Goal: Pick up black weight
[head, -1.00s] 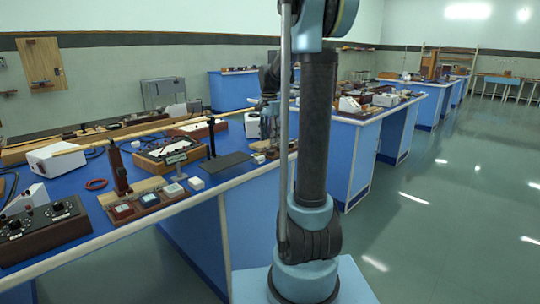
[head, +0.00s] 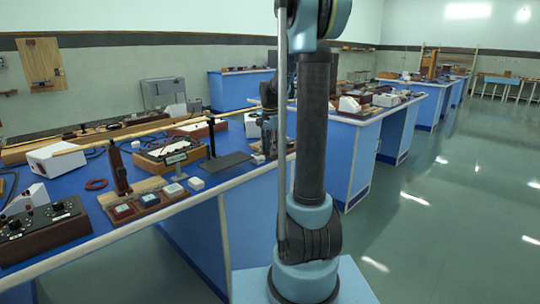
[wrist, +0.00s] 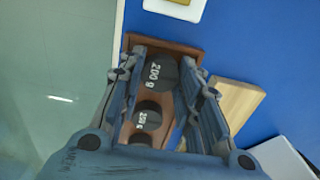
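The larger weight (wrist: 166,72), marked 200 g, lies on a red-brown wooden holder (wrist: 160,43). The smaller weight (wrist: 148,115) lies nearer the gripper's palm in the picture, and its label is hard to read. My gripper (wrist: 166,60) is open above the holder, with one finger on each side of the larger weight. I cannot tell whether the fingers touch it.
A pale wooden block (wrist: 238,100) lies right of the holder on the blue bench top (wrist: 265,45). A white object (wrist: 175,6) is beyond it. In the head view, a black stand (head: 226,160) and a boxed instrument (head: 165,160) stand left of the arm. Floor lies beside the bench.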

